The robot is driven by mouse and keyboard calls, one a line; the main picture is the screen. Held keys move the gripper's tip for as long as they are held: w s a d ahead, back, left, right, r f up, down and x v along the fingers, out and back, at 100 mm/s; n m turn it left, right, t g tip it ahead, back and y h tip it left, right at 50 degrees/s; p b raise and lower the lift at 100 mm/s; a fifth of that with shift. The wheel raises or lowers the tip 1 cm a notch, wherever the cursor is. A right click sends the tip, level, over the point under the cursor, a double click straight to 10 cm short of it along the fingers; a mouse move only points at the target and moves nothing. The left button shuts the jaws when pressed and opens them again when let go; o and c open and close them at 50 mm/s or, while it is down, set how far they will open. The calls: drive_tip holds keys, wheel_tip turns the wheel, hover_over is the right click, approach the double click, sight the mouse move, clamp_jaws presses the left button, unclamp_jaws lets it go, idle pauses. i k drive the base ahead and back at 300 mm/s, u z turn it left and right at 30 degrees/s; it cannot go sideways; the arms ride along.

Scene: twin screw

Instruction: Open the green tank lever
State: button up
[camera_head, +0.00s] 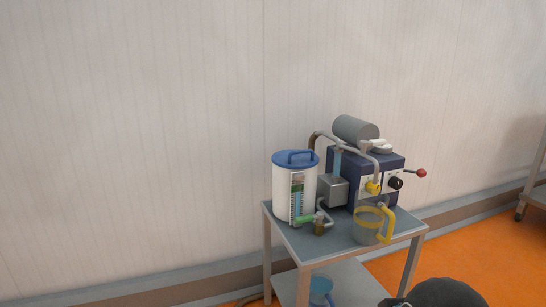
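A white cylindrical tank (282,193) with a blue lid and handle (295,158) stands on the left of a small metal table. A level gauge with blue and dark markings (297,198) runs down its front. A small green lever (305,220) sits low at the tank's front, by a brownish fitting (319,228) and a bent grey pipe. The lever looks roughly level; I cannot tell its exact setting. My gripper's fingers are not in view. A dark rounded part at the bottom right edge may be my arm, well apart from the lever.
Right of the tank is a dark blue machine (342,162) with a yellow knob (374,187), a black knob and a red-tipped lever (421,173). A clear jug with a yellow handle (387,224) stands at the table's front right. A blue bucket (320,290) is below.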

sight(319, 216)
drive_tip(key=u, duration=1.9)
drive_tip(key=i, duration=1.05)
drive_tip(key=z, duration=1.4)
